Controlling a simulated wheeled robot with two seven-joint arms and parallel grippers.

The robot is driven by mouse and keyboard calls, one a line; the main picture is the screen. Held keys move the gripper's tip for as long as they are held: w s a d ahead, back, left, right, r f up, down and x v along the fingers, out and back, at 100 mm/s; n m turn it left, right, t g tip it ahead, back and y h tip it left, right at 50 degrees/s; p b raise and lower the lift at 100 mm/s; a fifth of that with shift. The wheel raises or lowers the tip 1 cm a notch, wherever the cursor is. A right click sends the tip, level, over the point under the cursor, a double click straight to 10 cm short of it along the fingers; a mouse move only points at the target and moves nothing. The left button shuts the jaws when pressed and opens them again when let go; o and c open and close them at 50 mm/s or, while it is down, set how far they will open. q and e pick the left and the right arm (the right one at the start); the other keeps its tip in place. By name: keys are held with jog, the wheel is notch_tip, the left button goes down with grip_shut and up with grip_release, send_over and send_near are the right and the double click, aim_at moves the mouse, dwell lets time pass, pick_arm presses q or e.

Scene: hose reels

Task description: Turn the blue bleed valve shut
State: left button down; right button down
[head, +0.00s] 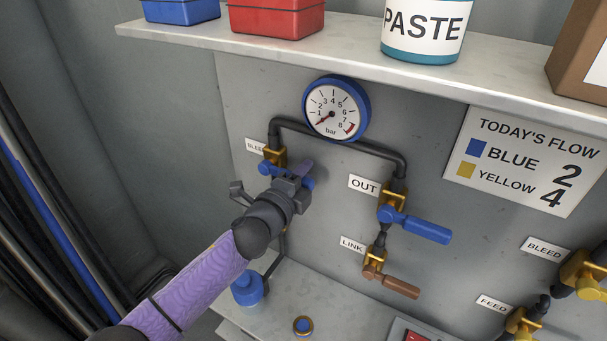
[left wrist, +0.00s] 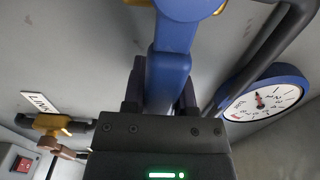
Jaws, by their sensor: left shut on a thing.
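The blue bleed valve has a brass body (head: 275,155) under the left end of the black pipe, beside a partly covered BLEED label (head: 256,146). Its blue handle (head: 266,169) shows at both sides of my left gripper (head: 293,180). The gripper is shut on this handle and hides much of it. In the left wrist view the blue handle (left wrist: 170,75) runs from its round hub at the top down between the two dark fingers (left wrist: 160,95). My right gripper is in neither view.
A blue-rimmed gauge (head: 336,108) sits above, its needle at the low end. To the right are the OUT valve's blue handle (head: 420,228) and the LINK valve's copper handle (head: 392,284). A shelf (head: 300,47) overhangs the panel. A blue bottle (head: 247,288) stands below.

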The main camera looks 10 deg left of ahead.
pick_arm(q)
jog(key=shift+f, duration=0.15)
jog(key=shift+c, duration=2)
grip_release()
jog(key=p+v, duration=0.1)
jog(key=v, duration=0.9)
